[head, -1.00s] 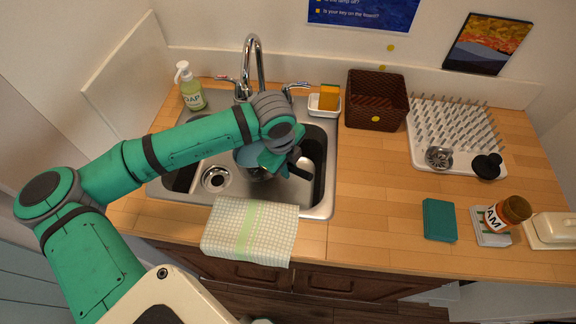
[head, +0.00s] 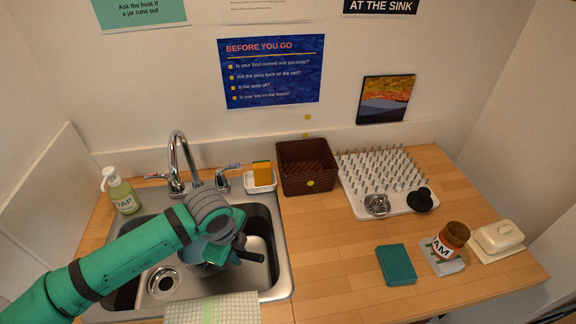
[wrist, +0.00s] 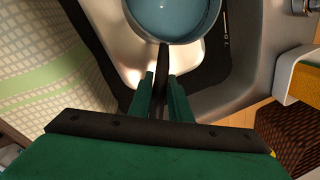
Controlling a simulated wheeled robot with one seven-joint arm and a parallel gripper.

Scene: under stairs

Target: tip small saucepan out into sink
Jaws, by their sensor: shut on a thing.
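The small saucepan (wrist: 172,14) shows a pale blue inside and a rounded rim at the top of the wrist view. Its dark handle (wrist: 163,70) runs between the fingers of my gripper (wrist: 160,95), which is shut on it. In the head view my gripper (head: 228,250) is low over the steel sink (head: 279,278), near the divider of its two basins.
The tap (head: 182,155) stands behind my wrist, with a soap bottle (head: 122,194) to its left. A sponge holder (head: 260,183), brown basket (head: 306,168) and drying rack (head: 385,182) line the back. A checked towel (head: 212,309) hangs at the front.

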